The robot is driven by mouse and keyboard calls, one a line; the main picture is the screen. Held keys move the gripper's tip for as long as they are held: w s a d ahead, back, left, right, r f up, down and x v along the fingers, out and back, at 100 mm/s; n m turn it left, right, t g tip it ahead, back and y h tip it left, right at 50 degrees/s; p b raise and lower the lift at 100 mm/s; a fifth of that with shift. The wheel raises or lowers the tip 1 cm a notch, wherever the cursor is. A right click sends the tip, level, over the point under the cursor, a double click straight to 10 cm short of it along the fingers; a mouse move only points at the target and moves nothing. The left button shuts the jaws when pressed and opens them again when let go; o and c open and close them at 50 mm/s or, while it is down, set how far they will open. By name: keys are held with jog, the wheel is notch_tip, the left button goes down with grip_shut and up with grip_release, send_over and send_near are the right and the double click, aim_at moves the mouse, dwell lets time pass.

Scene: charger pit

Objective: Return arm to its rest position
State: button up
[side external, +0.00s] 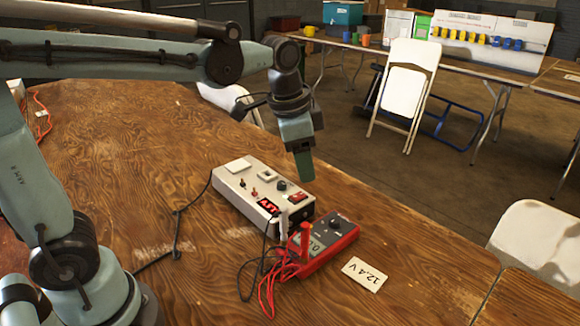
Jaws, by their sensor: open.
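My gripper (303,165) hangs from my arm and points down, above and behind the white power supply box. It looks empty, and its jaws are seen nearly edge-on. The power supply (243,192) is a white box with switches, a knob and a red lit display, lying on the wooden table (110,150). A red multimeter (325,240) lies in front of it, with red test leads (270,275) running to its left. My gripper appears apart from both.
A white card reading 12.4 V (365,274) lies right of the multimeter. A black cable (177,235) crosses the table left of the box. White folding chairs (403,90) and a back table with cups and a tool board (490,38) stand beyond. The table's left middle is clear.

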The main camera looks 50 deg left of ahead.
jog(key=s+a+f+n+t, duration=0.4)
jog(key=s+n, duration=0.3)
jog(key=s, duration=0.2)
jog(key=shift+s+f, duration=0.15)
jog(key=shift+s, duration=0.05)
